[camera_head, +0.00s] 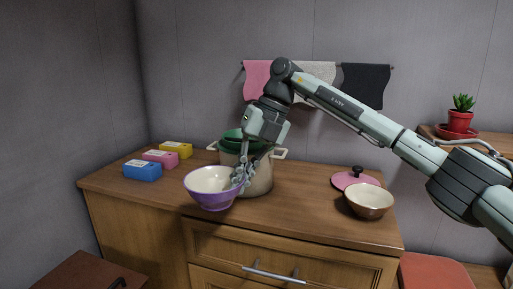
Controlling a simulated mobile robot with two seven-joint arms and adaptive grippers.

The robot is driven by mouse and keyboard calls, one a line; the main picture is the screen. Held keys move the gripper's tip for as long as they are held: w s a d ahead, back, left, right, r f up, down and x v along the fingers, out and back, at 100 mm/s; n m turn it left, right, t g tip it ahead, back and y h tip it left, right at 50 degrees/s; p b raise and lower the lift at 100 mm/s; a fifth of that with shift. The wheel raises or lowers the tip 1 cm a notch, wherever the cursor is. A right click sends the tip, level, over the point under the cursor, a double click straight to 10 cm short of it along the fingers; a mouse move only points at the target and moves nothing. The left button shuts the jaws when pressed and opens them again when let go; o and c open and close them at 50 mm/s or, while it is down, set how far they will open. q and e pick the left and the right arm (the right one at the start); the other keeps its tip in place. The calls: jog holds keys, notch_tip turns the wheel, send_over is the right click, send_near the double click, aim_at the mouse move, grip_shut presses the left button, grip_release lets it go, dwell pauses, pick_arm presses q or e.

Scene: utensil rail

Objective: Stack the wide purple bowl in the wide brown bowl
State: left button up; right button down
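The wide purple bowl (206,194), cream inside, is upright near the front edge of the wooden counter, left of centre. My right gripper (242,178) reaches down to its right rim, with its fingers closed on the bowl wall. I cannot tell whether the bowl touches the counter or hangs just above it. The wide brown bowl (369,203), pale inside, stands upright and empty at the right end of the counter. My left gripper is not in view.
A beige pot (262,181) with green bowls (231,141) in it stands right behind the purple bowl. A pink lid (347,180) lies behind the brown bowl. Blue (142,171), pink (160,157) and yellow (177,149) boxes sit at left. The counter between the bowls is clear.

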jog(key=s+d+f+n+h, duration=0.35)
jog(key=d+n, duration=0.35)
jog(key=n, duration=0.4)
jog(key=s+d+f+n+t+h, duration=0.1)
jog(key=s+d+f+n+h, duration=0.3)
jog(key=d+n, duration=0.45)
jog(key=s+d+f+n+h, duration=0.25)
jog(key=s+d+n, duration=0.35)
jog(key=n, duration=0.7)
notch_tip(320, 180, down, 6)
jog(key=shift+w+t, duration=0.15)
jog(key=shift+t, duration=0.15)
